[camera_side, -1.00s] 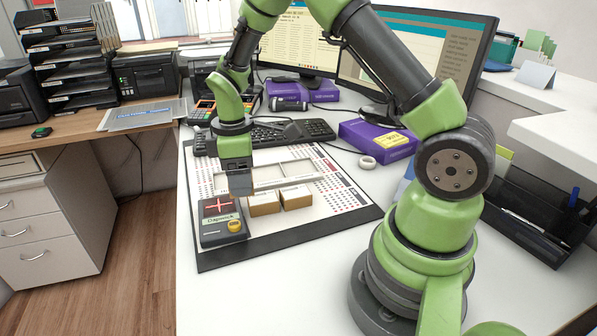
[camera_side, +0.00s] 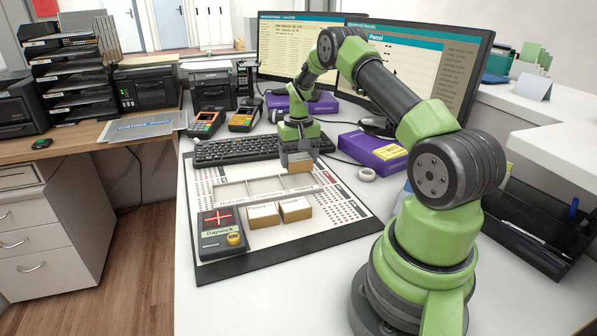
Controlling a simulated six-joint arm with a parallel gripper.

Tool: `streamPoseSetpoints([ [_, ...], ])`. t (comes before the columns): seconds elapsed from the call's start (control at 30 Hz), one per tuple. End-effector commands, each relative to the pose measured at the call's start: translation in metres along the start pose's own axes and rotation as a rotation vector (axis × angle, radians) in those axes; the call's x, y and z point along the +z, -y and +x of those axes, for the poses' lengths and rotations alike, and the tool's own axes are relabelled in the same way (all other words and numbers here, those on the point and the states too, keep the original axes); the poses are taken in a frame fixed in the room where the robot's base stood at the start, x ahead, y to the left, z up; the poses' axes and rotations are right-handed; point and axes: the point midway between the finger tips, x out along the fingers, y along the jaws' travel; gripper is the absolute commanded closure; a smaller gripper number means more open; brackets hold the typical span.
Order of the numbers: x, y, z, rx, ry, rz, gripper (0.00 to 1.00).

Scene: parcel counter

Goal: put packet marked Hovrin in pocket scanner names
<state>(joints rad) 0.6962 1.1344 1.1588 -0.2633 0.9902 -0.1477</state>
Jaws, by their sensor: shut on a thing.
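My gripper (camera_side: 299,160) is shut on a small tan packet (camera_side: 300,168), at the far right of the white pocket tray (camera_side: 232,202). I cannot tell whether the packet is above the right-hand pocket or just behind it. The tray has pockets in a row with small labels along its front edge, too small to read surely. Two more tan packets, one on the left (camera_side: 263,216) and one on the right (camera_side: 295,209), lie in front of the tray. Packet markings are too small to read. The scanner (camera_side: 222,235) shows a red cross and a name like "Dagmersk".
The tray and scanner rest on a printed mat (camera_side: 345,232) with a dark edge. A keyboard (camera_side: 235,149) lies behind it. A purple box (camera_side: 372,150) and a white tape roll (camera_side: 367,175) are to the right. The mat's front right is clear.

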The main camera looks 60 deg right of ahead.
Motion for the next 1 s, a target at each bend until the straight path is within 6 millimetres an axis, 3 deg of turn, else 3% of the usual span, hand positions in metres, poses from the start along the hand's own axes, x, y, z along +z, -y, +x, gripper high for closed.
streamPoseSetpoints([
  [0.27,0.001,0.0,0.036,0.0,0.001,-0.002,0.61],
  [0.67,0.0,0.001,0.041,0.0,-0.001,-0.003,0.61],
  [0.7,0.0,0.001,0.041,0.0,-0.001,-0.003,0.24],
  [0.77,0.0,0.001,0.041,0.0,-0.001,-0.003,0.11],
  [0.8,0.0,0.001,0.041,0.0,-0.001,-0.003,0.06],
  [1.0,0.0,0.001,0.041,0.0,-0.001,-0.003,0.06],
])
